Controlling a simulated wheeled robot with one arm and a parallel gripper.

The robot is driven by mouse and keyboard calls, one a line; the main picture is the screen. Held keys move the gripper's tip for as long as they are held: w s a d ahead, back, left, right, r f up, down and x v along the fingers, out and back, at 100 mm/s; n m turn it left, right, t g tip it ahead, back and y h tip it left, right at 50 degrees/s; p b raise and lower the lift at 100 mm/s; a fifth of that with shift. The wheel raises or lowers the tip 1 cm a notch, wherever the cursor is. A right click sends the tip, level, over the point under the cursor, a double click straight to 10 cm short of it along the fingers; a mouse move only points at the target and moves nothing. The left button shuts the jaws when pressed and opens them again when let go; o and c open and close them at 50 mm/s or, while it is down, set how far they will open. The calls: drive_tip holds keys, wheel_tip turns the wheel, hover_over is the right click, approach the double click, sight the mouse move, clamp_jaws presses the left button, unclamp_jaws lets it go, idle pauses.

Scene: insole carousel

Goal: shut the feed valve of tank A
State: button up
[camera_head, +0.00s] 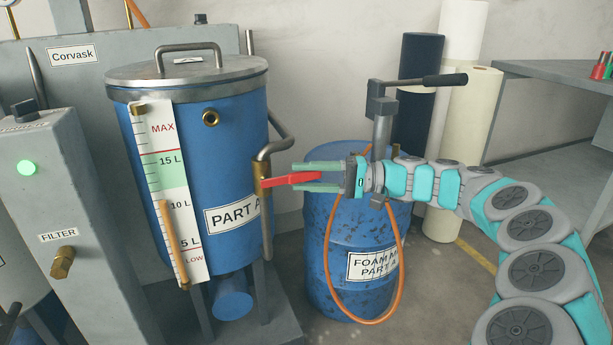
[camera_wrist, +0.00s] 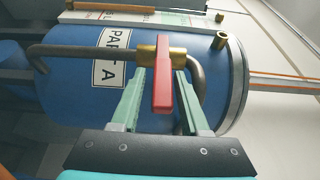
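Tank A (camera_head: 185,215) is the blue drum with a metal lid and a PART A label. The feed valve (camera_head: 263,179) is a brass body on the bent grey pipe at the tank's right side. Its red lever (camera_head: 290,179) sticks out to the right, across the pipe's upright run. In the wrist view the red lever (camera_wrist: 162,88) lies across the pipe from the brass body (camera_wrist: 148,57). My gripper (camera_head: 294,178) is open, with its green fingers on either side of the lever. In the wrist view my gripper (camera_wrist: 161,72) shows gaps between lever and both fingers.
A blue foam drum (camera_head: 345,235) with a hand pump (camera_head: 383,110) and orange hose stands just behind and below my gripper. A grey panel (camera_head: 60,215) with a green light and a FILTER knob (camera_head: 62,262) is at left. Rolls (camera_head: 455,150) and a grey table (camera_head: 560,72) are at right.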

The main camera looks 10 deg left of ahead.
drive_tip(key=shift+o, duration=0.8)
drive_tip(key=shift+d, duration=0.15)
drive_tip(key=d, duration=0.2)
drive_tip(key=w+d, duration=0.1)
drive_tip(key=d, duration=0.4)
drive_tip(key=shift+w+d, duration=0.15)
drive_tip(key=shift+d, duration=0.1)
